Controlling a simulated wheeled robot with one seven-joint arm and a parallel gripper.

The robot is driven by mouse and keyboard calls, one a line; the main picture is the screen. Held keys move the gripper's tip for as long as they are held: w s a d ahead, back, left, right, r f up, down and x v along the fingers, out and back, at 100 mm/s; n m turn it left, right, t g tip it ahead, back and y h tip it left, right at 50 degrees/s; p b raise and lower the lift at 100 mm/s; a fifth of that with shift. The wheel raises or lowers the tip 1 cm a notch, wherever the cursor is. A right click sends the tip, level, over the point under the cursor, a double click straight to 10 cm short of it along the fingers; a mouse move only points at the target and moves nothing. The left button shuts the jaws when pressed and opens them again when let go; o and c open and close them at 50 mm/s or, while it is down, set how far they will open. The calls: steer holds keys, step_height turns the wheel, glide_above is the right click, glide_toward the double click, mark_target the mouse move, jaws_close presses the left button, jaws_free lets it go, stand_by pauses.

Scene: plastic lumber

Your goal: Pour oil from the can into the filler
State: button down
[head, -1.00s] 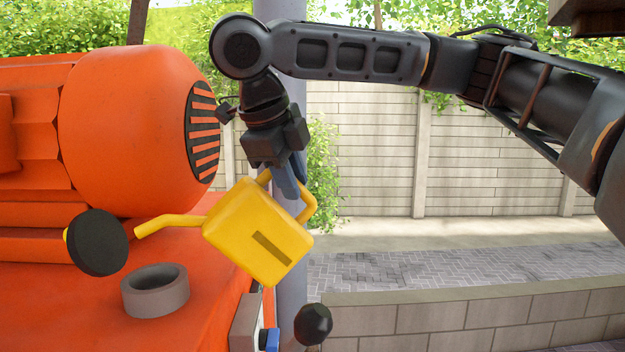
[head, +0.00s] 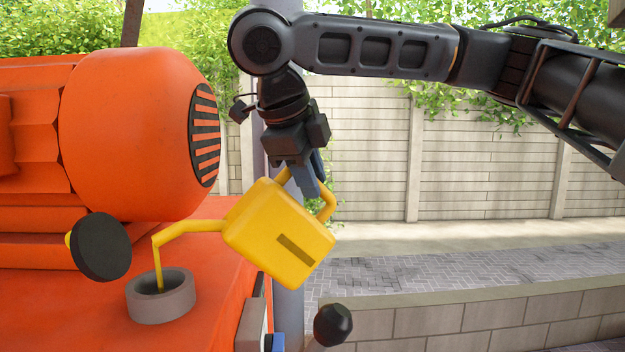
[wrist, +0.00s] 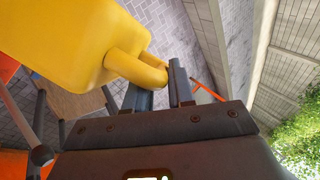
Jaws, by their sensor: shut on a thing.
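The yellow oil can (head: 280,230) hangs tilted in the head view, its spout (head: 190,226) pointing left and lower than its handle side. My gripper (head: 308,182) is shut on the can's handle, above and right of the can body. In the wrist view the fingers (wrist: 160,85) are at the yellow handle (wrist: 135,68); the can body (wrist: 70,40) fills the upper left.
The orange machine (head: 130,130) rises behind the filler. A black round cap (head: 101,247) stands upright just left of the filler. A black knob (head: 332,324) and a grey post (head: 290,300) are below and right. Open paving lies right.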

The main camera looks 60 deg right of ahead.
steer(key=shift+w+a+r+g+h+b, duration=0.15)
steer(key=shift+a+r+h+b, duration=0.1)
steer(key=shift+r, duration=0.25)
steer(key=shift+w+a+r+g+h+b, duration=0.15)
steer(key=shift+r+h+b, duration=0.1)
steer(key=shift+r, duration=0.2)
stand_by(0.6)
steer(key=shift+a+r+p, duration=0.15)
steer(key=shift+r+p, duration=0.25)
steer(key=shift+p, duration=0.4)
stand_by(3.5)
steer(key=shift+w, duration=0.1)
